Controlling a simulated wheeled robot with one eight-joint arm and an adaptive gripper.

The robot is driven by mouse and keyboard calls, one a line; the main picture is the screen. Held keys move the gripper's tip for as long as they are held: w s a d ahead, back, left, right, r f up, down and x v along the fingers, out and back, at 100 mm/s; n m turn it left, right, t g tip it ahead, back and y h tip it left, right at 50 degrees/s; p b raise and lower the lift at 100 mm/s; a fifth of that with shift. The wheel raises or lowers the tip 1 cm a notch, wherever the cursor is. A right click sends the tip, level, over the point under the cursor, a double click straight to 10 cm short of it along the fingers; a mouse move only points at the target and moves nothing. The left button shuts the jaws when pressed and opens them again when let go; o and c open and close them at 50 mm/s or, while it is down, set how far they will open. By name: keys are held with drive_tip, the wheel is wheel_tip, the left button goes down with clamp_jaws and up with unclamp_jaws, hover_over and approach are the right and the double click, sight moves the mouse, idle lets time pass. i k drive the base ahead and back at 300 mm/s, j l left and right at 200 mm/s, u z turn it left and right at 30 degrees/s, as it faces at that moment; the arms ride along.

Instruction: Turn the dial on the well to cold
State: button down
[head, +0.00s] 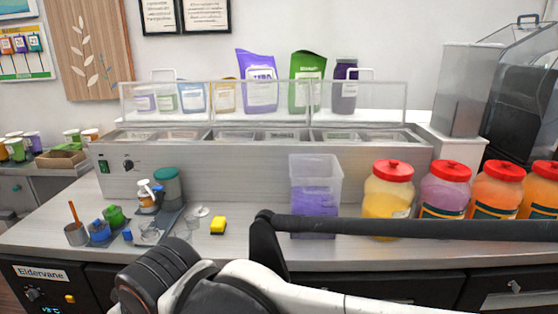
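The well (265,160) is a long grey counter unit with several inset pans along its top and a clear guard above. Its small black dial (128,165) is on the left end of the front face, beside a green switch (104,165). The dial's pointer and markings are too small to read. My arm (240,285) crosses the lower part of the head view, in front of the counter and apart from the dial. I cannot make out my gripper or its fingers in this view.
A clear bin with purple contents (315,200) and several red-lidded jars (390,200) stand right of centre. A black Eldervane unit with another knob (33,293) is at lower left.

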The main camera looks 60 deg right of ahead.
sight(128, 165)
drive_tip(key=z, duration=1.8)
drive_tip(key=i+j+u, duration=0.15)
drive_tip(key=j, duration=0.25)
drive_tip(key=i+j+u, duration=0.2)
drive_tip(key=j, duration=0.2)
drive_tip(key=j+u, duration=0.1)
drive_tip(key=j, duration=0.15)
drive_tip(key=l+z, duration=0.1)
drive_tip(key=l, duration=0.2)
